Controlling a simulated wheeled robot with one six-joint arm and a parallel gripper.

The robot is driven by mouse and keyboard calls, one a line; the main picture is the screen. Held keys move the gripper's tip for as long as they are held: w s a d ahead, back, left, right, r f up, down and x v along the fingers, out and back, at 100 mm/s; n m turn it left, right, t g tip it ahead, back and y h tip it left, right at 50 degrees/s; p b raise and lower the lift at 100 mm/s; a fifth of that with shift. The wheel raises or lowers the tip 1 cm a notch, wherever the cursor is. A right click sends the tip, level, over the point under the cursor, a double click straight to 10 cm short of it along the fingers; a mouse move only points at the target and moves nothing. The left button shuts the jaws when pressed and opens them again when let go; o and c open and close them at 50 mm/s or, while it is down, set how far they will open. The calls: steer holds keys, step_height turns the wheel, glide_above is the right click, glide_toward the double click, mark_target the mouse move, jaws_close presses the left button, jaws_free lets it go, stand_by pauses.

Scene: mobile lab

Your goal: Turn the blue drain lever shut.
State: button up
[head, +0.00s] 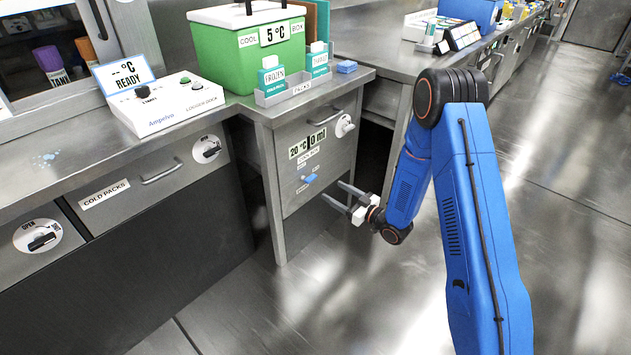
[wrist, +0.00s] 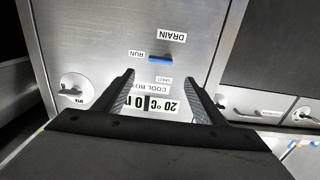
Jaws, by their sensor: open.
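The blue drain lever (head: 310,178) is on the front of the steel cabinet under the cool box. In the wrist view, where labels appear upside down, the blue lever (wrist: 160,59) lies about level. Its left end is near the RUN label (wrist: 136,54); a label that seems to read SHUT (wrist: 162,79) is on the fingers' side of it. My gripper (head: 331,190) is open and empty, just right of the lever in the head view. In the wrist view my gripper (wrist: 160,74) points at the panel, with the lever beyond and between the fingertips. I see no contact.
The panel has a readout (head: 308,144) of 20 °C and 0 m, and a round white knob plate (head: 344,125). A drawer counter (head: 140,180) is left; open floor (head: 400,300) lies in front.

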mark_target(313, 179)
steer(key=x, duration=1.1)
steer(key=shift+c, duration=0.3)
steer(key=c, duration=1)
